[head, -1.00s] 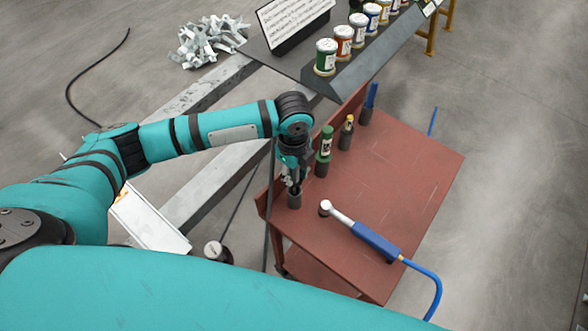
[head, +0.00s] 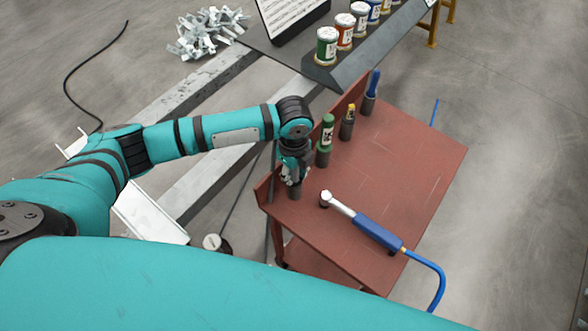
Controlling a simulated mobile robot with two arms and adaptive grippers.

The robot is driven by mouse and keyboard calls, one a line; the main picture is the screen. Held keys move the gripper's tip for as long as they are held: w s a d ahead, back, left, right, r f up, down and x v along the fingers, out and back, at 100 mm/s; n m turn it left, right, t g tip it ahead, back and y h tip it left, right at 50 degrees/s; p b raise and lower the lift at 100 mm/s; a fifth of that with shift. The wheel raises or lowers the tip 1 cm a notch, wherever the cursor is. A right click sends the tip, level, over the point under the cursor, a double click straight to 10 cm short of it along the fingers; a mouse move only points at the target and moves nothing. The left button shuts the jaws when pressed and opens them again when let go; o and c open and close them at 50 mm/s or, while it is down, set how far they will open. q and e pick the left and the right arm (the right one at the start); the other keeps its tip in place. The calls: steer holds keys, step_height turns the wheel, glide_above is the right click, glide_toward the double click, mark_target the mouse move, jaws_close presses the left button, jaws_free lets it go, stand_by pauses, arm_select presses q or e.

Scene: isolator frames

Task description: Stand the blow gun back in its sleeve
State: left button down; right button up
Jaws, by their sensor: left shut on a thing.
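My left gripper (head: 292,177) is over the near-left corner of the red cart, pointing down. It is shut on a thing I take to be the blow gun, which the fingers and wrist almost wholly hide. Directly below the fingers stands a dark grey sleeve (head: 295,193) on the cart top. The fingers are at or just above its mouth. I cannot tell how deep the blow gun sits in it. My right gripper is not in view.
The red cart (head: 410,160) also bears a green bottle-like item (head: 326,135), a yellow-topped item (head: 348,120) and a blue-handled item (head: 373,84) in sleeves. A blue air tool (head: 375,232) with a hose lies at the front. Paint cans (head: 327,45) stand on a bench behind.

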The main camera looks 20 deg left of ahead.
arm_select(q)
steer(key=shift+f, duration=0.1)
stand_by(0.3)
steer(key=c, duration=1)
jaws_free()
step_height(320, 180, up, 12)
